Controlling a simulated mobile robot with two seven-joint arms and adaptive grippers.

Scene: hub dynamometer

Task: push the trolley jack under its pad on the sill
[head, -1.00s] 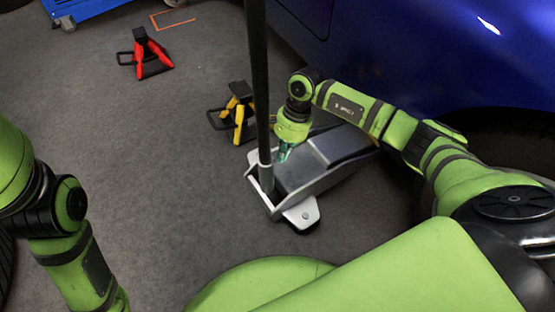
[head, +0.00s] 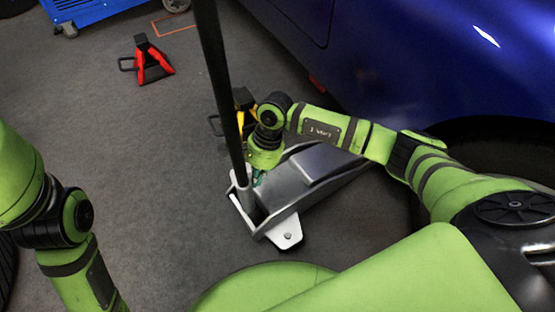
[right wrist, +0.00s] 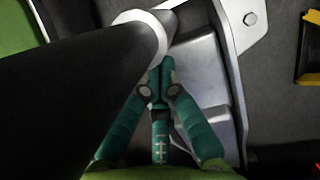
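The grey trolley jack (head: 300,185) stands on the floor beside the blue car (head: 400,60), its long body slanting up and right toward the car. Its front end is partly hidden behind my right arm. Its dark handle (head: 218,75) rises tall, tilted left. A small red patch (head: 318,86) shows at the car's lower edge, perhaps the pad. My right gripper (head: 258,178) is low beside the handle's base. In the right wrist view its teal fingers (right wrist: 157,78) meet at the tips by the pale handle collar (right wrist: 143,32). My left gripper is out of view.
A yellow stand (head: 242,98) is partly hidden behind my right arm, close to the jack. A red stand (head: 150,62) stands farther back left. A blue cart (head: 85,12) is at the top left. The floor left of the jack is clear.

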